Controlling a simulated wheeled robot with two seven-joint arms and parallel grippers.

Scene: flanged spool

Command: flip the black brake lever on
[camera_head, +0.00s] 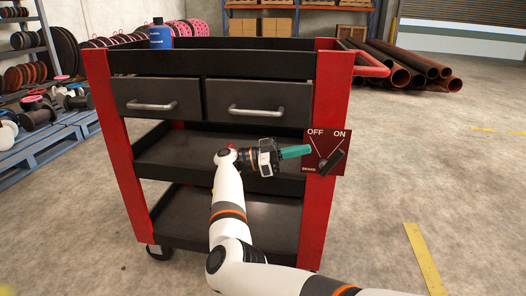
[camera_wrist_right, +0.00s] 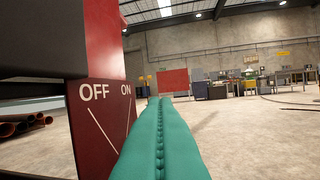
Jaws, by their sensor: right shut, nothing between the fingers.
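The dark red brake plate (camera_head: 312,163) is on the cart's right front post, with white OFF and ON labels and two white lines in a V. The black brake lever (camera_head: 333,162) leans up and right, toward the ON side. My right gripper (camera_head: 309,150) has teal fingers shut with nothing between them. Its tips are at the plate's left side, just below OFF, left of the lever; I cannot tell if they touch the plate. In the right wrist view the shut fingers (camera_wrist_right: 160,112) run beside the plate (camera_wrist_right: 98,115), and the lever does not show. My left gripper is not in view.
The red and black cart (camera_head: 215,87) has two drawers, lower shelves and a red side handle (camera_head: 372,66). A blue bottle (camera_head: 161,36) stands on top. Brown pipes (camera_head: 415,66) lie behind at right.

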